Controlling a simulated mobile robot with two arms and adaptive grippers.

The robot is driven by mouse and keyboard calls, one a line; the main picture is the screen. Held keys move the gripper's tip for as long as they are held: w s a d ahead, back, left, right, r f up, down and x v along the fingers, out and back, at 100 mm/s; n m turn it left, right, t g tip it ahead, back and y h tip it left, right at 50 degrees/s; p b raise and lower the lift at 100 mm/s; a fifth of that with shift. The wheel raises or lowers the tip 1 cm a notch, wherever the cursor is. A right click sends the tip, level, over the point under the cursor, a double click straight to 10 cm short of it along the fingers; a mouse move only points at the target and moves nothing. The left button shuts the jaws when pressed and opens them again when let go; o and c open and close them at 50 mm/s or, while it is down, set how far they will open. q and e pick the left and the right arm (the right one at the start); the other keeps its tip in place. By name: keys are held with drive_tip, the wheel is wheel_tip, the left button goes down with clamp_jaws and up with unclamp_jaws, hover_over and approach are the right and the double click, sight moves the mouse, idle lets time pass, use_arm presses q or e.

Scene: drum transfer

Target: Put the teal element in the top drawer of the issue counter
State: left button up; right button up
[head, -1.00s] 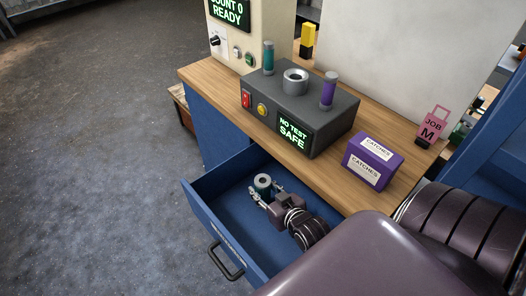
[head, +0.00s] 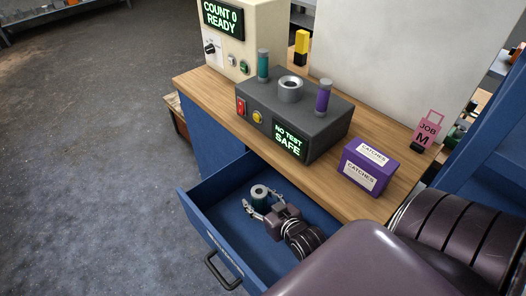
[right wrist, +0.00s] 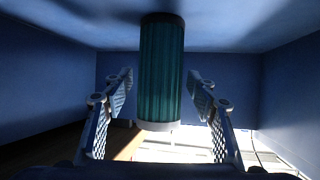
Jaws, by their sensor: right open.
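The teal element (head: 262,198) stands upright on the floor of the open top drawer (head: 228,205) of the blue issue counter, its pale ring-shaped end up. My right gripper (head: 263,206) is inside the drawer, open, with its fingertips low near the element. In the right wrist view the teal element (right wrist: 161,75) shows between the two spread fingers, with a gap on each side. That view looks upside down, with the drawer floor at the top. My left gripper is not in view.
A purple CATCHES box (head: 368,168) and a pink JOB M tag (head: 427,131) are to the right. Drawer walls surround my gripper.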

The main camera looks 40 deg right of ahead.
drive_tip(key=shift+s+r, duration=0.1)
drive_tip(key=shift+s, duration=0.25)
drive_tip(key=v, duration=1.1)
drive_tip(key=shift+r, duration=0.15)
